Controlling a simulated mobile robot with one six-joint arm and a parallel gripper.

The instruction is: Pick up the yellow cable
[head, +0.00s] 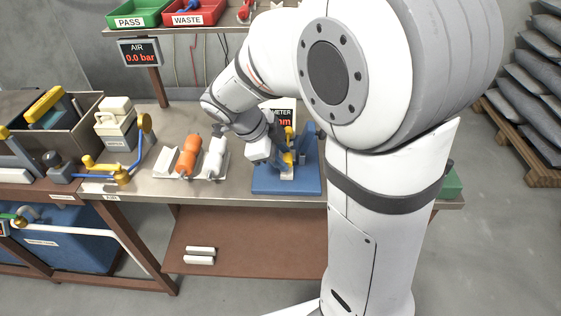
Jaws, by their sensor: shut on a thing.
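The yellow cable (288,158) shows only as small yellow parts at the blue fixture (268,183) on the bench. Most of it is hidden behind my arm and the fixture. My gripper (281,153) reaches down to the right into the fixture and is shut on the yellow cable. The fingertips are small and partly hidden, so the exact grip is hard to see. I cannot tell whether the cable touches the fixture.
Left of the fixture, a pale rack (163,164) holds an orange piece (188,155) and a white piece (216,157). A yellow-and-blue valve assembly (120,174) stands farther left. A shelf with a green bin (138,20) and red bin (205,18) overhangs the back.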

